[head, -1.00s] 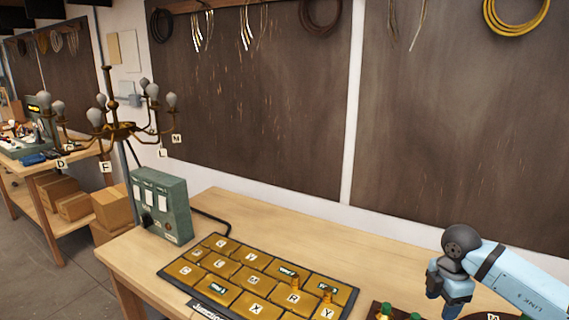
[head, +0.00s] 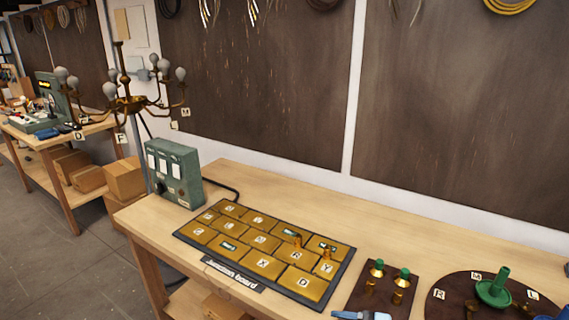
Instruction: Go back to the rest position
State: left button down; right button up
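A brass chandelier (head: 127,104) with several grey bulbs and letter tags hangs at the left.
A green switch box (head: 174,172) stands at the bench's left end with a black cable behind it. A small dark board (head: 372,300) with green-topped posts and a round dark board (head: 456,291) with a green spool (head: 493,290) lie at the right. The bench's back strip is clear.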

jog(key=s+d+f+m+t+h, duration=0.3)
jog(key=s+d+f+m+h, duration=0.1)
jog(key=s+f+m+h, duration=0.3)
jog(key=s+d+f+m+t+h+p, duration=0.1)
jog(key=s+d+f+m+t+h, duration=0.2)
jog(key=s+f+m+h, duration=0.5)
notch_tip(320, 180, down, 3)
jog(key=d+m, duration=0.1)
jog(key=m, duration=0.2)
jog(key=shift+s+d+m+t, duration=0.3)
jog(key=shift+s+d+m, duration=0.1)
jog(key=shift+f, duration=0.1)
